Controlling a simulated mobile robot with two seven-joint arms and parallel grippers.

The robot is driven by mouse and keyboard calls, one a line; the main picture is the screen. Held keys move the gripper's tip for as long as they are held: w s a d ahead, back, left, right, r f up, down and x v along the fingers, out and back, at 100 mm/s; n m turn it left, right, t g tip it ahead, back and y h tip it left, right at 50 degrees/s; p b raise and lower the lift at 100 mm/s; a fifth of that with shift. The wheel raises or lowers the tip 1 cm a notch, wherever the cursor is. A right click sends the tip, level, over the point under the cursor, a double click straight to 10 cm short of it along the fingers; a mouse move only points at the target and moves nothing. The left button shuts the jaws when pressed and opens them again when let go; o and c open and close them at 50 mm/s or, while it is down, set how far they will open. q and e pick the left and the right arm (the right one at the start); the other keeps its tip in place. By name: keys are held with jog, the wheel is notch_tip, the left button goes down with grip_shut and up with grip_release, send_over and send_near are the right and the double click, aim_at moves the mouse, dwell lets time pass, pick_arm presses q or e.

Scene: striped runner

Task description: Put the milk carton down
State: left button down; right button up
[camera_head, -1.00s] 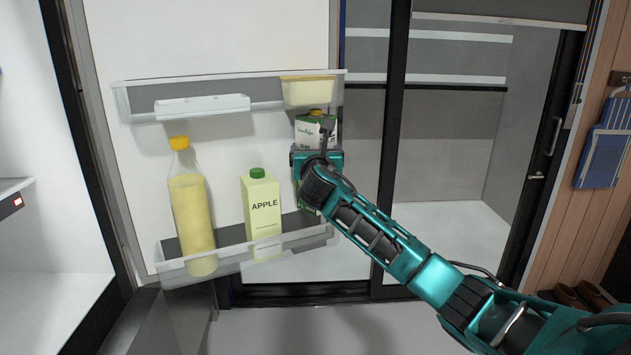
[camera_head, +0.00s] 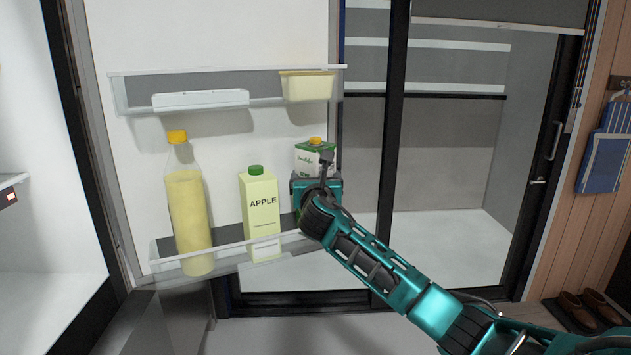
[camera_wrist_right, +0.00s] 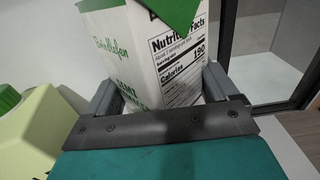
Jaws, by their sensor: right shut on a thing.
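The milk carton (camera_head: 315,157) is white and green with an orange cap. It stands upright at the right end of the lower door shelf (camera_head: 220,254), beside the apple juice carton. My right gripper (camera_head: 315,187) is shut around the carton and hides its lower part, so I cannot tell if its base touches the shelf floor. In the right wrist view the carton (camera_wrist_right: 150,55) sits between the two fingers (camera_wrist_right: 160,90), its nutrition panel facing the camera. My left gripper is not in view.
The apple juice carton (camera_head: 261,212) with a green cap and a yellow bottle (camera_head: 188,215) stand on the same shelf, left of the milk. The upper door shelf (camera_head: 132,95) holds a white tray (camera_head: 200,98) and a cream tub (camera_head: 307,86).

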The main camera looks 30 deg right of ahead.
jog(key=shift+f, duration=0.5)
jog(key=o, duration=1.2)
jog(key=r+v, duration=0.1)
jog(key=v, duration=1.1)
jog(key=s+a+f+m+g+y, duration=0.1)
jog(key=s+a+f+m+y, duration=0.25)
jog(key=f, duration=0.45)
jog(key=s+a+f+m+g+y, duration=0.15)
jog(key=a+f+m, duration=0.25)
jog(key=f, duration=0.4)
jog(key=s+a+f+m+y, duration=0.4)
jog(key=f, duration=0.4)
jog(key=s+a+f+m+g+y, duration=0.1)
jog(key=s+a+f+m, duration=0.2)
jog(key=s+f+m, duration=0.2)
jog(key=s+a+f+m+g+y, duration=0.1)
jog(key=s+a+f+m, duration=0.3)
jog(key=s+m, duration=0.6)
jog(key=shift+s+f+y+p, duration=0.3)
jog(key=shift+f+p, duration=0.1)
jog(key=shift+f, duration=0.3)
